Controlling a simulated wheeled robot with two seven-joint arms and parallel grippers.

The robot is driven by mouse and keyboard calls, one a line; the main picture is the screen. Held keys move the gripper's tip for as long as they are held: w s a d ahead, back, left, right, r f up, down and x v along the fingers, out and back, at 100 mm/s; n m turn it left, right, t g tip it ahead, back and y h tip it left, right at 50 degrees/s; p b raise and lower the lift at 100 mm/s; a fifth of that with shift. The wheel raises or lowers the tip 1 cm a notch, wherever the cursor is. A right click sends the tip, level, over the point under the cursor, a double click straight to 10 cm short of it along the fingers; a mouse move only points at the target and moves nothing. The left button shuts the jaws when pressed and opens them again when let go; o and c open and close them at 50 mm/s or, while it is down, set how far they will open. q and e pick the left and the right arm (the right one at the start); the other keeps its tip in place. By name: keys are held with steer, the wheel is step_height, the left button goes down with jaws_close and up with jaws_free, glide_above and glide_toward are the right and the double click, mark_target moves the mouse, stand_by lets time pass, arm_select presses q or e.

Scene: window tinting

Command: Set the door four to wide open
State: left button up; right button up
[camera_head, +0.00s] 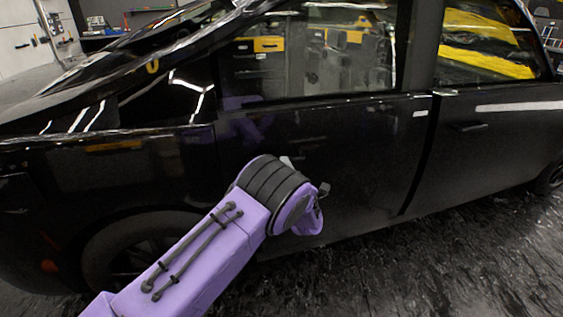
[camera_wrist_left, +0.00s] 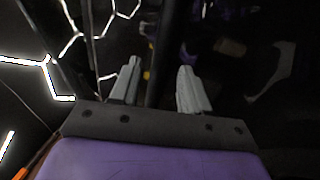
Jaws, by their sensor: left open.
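The black car stands side-on in the head view, with its front door (camera_head: 360,155) in the middle and its rear door (camera_head: 500,150) at the right. No door is labelled, so I cannot tell which is door four. A dark gap runs between the two doors; I cannot tell whether the front door is slightly ajar.
The front wheel (camera_head: 135,245) is partly behind my left arm. Dark, shiny floor (camera_head: 460,260) lies clear at the lower right. Yellow and grey workshop items show through and in the car windows. A light cabinet (camera_head: 30,40) stands at the far left.

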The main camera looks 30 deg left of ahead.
arm_select(q)
steer(key=x, duration=0.4)
jaws_close()
